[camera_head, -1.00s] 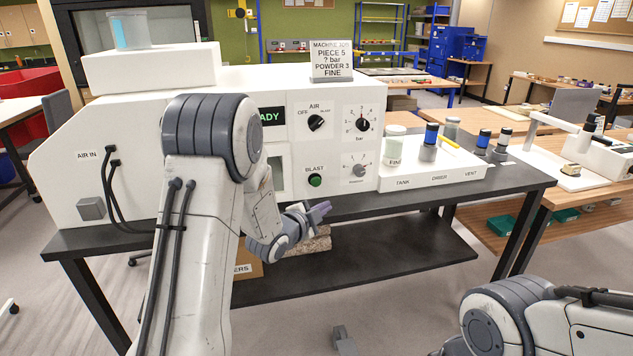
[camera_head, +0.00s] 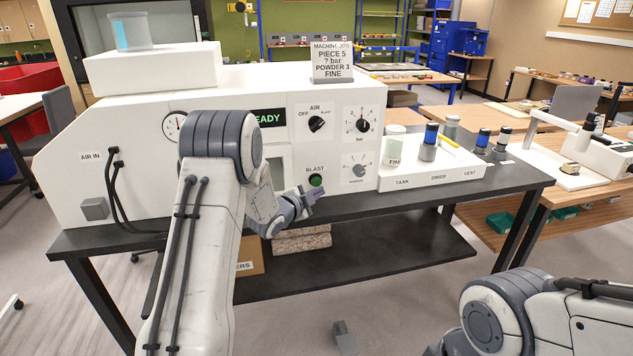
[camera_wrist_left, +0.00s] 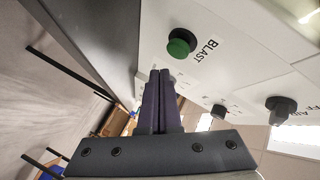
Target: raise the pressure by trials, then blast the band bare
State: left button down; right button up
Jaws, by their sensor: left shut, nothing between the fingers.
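The blasting machine (camera_head: 120,120) stands on a dark table; its display (camera_head: 268,118) shows READY. On its front are the AIR knob (camera_head: 316,124), the bar knob (camera_head: 362,125), a lower dial (camera_head: 358,171) and the green BLAST button (camera_head: 316,180). My left gripper (camera_head: 310,195) is shut and empty, just below the button. In the left wrist view, the closed fingertips (camera_wrist_left: 161,74) point toward the green button (camera_wrist_left: 180,44), with a small apparent gap. The band is not visible. My right arm shows at lower right; its gripper cannot be made out.
A card (camera_head: 332,62) on top reads PIECE 5, ? bar, POWDER 3, FINE. Rough blocks (camera_head: 302,242) lie on the lower shelf, below my left gripper.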

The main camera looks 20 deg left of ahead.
pick_arm(q)
jog(key=shift+w+a, duration=0.4)
jog(key=shift+w, duration=0.1)
dwell(1.8)
jog(key=shift+w+a, duration=0.2)
jog(key=shift+w, duration=0.15)
jog(key=shift+w+a+b, duration=0.25)
jog(key=shift+w+b, duration=0.05)
jog(key=shift+w, duration=0.1)
dwell(3.4)
jog(key=shift+s+d+b, duration=0.5)
jog(key=shift+s, duration=0.25)
jog(key=shift+s+d+f+b, duration=0.15)
jog(key=shift+s+d+b, duration=0.25)
jog(key=shift+s, duration=0.1)
jog(key=shift+s+d+b, duration=0.4)
jog(key=shift+s+d, duration=0.1)
jog(key=shift+s, duration=0.3)
jog(key=shift+s+d+b, duration=0.4)
jog(key=shift+s+d, duration=0.1)
jog(key=shift+s, duration=0.3)
